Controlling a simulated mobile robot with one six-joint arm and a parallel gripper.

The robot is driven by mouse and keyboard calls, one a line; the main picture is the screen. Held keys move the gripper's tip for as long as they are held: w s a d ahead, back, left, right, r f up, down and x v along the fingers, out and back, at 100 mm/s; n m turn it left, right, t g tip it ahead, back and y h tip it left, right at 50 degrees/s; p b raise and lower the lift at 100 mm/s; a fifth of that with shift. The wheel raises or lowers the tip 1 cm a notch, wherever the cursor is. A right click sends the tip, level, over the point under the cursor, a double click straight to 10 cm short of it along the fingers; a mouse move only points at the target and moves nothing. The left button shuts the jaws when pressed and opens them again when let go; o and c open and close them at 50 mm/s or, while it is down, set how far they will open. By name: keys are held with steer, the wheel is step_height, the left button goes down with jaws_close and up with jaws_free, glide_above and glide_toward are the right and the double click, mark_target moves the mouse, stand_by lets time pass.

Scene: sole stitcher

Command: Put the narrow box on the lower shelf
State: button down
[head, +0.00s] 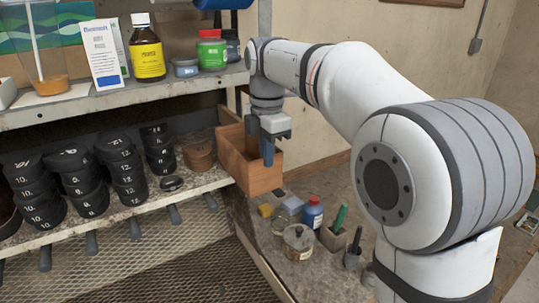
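The narrow box (262,182) is an open-topped wooden box at the right end of the lower shelf (130,215). Its long side runs away from me. Its near end stands out past the shelf's end, above the lower bench surface. My gripper (267,155) points down at the box's near end wall. One dark finger shows over the outside of that wall; the other is hidden, and the grip appears shut on the wall. Whether the box's underside touches the shelf cannot be told.
The upper shelf (120,98) holds a brown bottle (147,55) and jars. Below right stand a glass jar (298,243) and a blue bottle (313,213).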

steer(key=w+a, duration=0.4)
steer(key=w, duration=0.1)
steer(key=shift+w, duration=0.4)
stand_by(0.9)
steer(key=shift+w, duration=0.1)
stand_by(0.3)
steer(key=shift+f, duration=0.5)
steer(key=c, duration=2.1)
jaws_free()
steer(key=o, duration=0.5)
steer(key=shift+c, duration=0.2)
